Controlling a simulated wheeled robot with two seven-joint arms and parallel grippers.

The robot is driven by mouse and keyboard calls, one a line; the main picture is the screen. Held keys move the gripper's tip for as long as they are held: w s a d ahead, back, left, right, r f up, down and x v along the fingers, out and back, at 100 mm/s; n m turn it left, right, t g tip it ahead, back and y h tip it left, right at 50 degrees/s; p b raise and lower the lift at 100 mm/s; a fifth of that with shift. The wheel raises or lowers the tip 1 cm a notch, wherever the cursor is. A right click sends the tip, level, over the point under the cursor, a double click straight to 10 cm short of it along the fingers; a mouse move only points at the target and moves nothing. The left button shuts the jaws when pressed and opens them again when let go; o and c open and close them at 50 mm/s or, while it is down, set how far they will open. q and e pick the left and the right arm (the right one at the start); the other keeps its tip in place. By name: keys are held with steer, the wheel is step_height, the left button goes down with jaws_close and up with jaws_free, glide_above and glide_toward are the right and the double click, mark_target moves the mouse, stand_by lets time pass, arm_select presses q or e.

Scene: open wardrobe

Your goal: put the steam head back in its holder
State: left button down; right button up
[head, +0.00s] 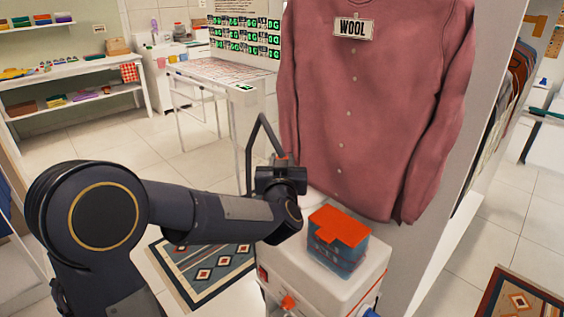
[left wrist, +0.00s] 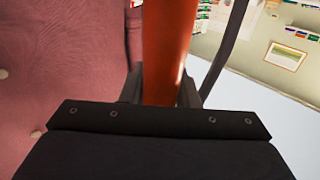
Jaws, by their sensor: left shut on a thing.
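My left gripper (head: 279,172) is shut on the orange handle of the steam head, in front of the lower left edge of the hanging sweater. In the left wrist view the orange handle (left wrist: 168,50) stands between the two dark fingers. The head view shows only a small orange part above the gripper; the rest of the steam head is hidden. A dark hose (head: 262,122) loops up beside the gripper. The white steamer base (head: 290,262) stands below right, with a blue tank with an orange lid (head: 340,232). I cannot make out the holder. My right gripper is not in view.
A pink sweater (head: 375,110) with a WOOL tag (head: 352,28) hangs close behind and right of the gripper. A white panel (head: 440,220) stands to its right. A patterned rug (head: 200,262) lies on the floor. A white table (head: 205,75) stands farther back.

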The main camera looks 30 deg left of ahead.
arm_select(q)
steer(key=shift+f+b, duration=0.85)
steer(key=shift+f, duration=0.15)
steer(key=c, duration=1)
jaws_free()
steer(key=shift+c, duration=0.2)
steer(key=shift+f, duration=0.1)
steer(key=v, duration=0.8)
steer(key=shift+w, duration=0.1)
